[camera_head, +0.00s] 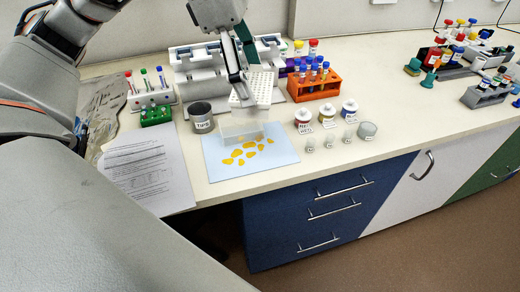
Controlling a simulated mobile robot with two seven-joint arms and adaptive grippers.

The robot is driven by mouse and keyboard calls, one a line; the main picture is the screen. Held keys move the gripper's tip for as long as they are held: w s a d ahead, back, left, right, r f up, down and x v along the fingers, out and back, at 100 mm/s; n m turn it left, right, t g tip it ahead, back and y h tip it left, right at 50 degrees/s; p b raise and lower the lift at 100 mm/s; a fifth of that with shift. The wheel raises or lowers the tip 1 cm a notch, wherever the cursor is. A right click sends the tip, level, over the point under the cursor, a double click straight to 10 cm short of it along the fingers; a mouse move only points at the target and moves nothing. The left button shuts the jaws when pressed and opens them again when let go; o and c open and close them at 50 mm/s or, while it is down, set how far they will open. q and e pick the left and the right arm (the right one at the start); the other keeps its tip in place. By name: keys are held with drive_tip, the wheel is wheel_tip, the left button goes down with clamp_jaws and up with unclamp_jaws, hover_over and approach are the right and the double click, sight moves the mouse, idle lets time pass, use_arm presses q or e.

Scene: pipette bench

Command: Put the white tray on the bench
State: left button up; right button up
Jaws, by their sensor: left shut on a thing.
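The white tray (262,84), a small plate with rows of holes, is tilted in the middle of the head view. My left gripper (238,78) comes down from above and is shut on the tray's left edge. The tray seems to be held above the bench (288,146), behind a clear box (238,131). The exact gap below the tray is hard to tell. My right gripper is not in view.
The clear box and several yellow pieces are on a pale blue mat (280,160). A grey cup (201,118) stands left of it, near printed paper (150,170). An orange tube rack (314,90) and small jars (303,121) are to the right. The bench's right front is clear.

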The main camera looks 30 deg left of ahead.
use_arm(q)
drive_tip(key=shift+s+f+b, duration=0.1)
drive_tip(key=shift+f+b, duration=0.95)
drive_tip(key=shift+f, duration=8.9)
drive_tip(key=o, duration=0.7)
drive_tip(key=shift+f, duration=0.1)
drive_tip(key=o, duration=0.4)
